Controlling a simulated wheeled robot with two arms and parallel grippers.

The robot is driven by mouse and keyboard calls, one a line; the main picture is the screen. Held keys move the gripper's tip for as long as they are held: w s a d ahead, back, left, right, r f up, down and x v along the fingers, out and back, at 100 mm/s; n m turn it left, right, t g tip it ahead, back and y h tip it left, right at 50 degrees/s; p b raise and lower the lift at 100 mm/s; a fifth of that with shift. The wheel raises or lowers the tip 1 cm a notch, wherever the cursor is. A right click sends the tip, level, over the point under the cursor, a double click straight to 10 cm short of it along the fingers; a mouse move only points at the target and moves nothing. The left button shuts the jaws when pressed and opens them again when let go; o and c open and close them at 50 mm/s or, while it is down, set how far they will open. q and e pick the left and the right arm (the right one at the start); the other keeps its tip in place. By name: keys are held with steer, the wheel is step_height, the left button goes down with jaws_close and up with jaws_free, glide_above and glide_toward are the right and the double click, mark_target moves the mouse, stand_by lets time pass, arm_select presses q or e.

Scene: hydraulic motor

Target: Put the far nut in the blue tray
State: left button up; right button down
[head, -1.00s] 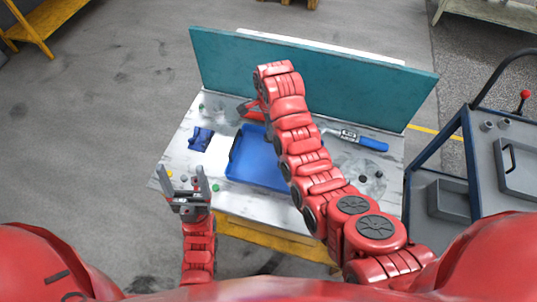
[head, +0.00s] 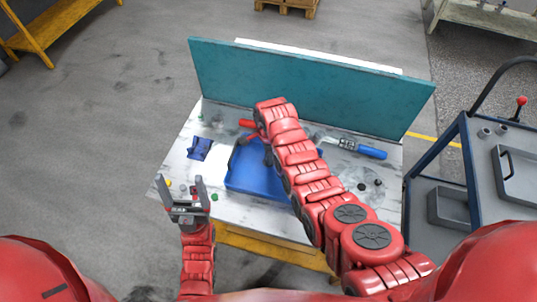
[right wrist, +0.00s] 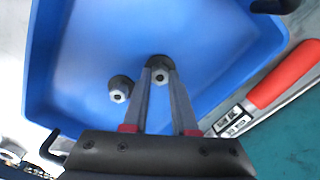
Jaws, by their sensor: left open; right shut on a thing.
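The blue tray (head: 262,186) lies on the worktable, and its inside also fills much of the right wrist view (right wrist: 75,45). My right gripper (right wrist: 160,78) points down over the tray, its fingertips shut on a dark nut with a light metal end (right wrist: 160,66). Whether this nut touches the tray floor I cannot tell. A second similar nut (right wrist: 120,88) is in the tray, just left of the fingers. In the head view my right arm partly covers the tray and hides the held nut. My left gripper (head: 184,192) is open and empty at the table's front left.
A teal panel (head: 300,85) stands along the table's back. A red-handled tool (right wrist: 285,75) lies beside the tray. A blue-handled tool (head: 355,147) and small dark parts (head: 377,182) lie on the right. A dark blue item (head: 200,148) lies left. A cart (head: 490,170) stands at right.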

steer(key=shift+f, duration=0.15)
steer(key=c, duration=0.7)
jaws_free()
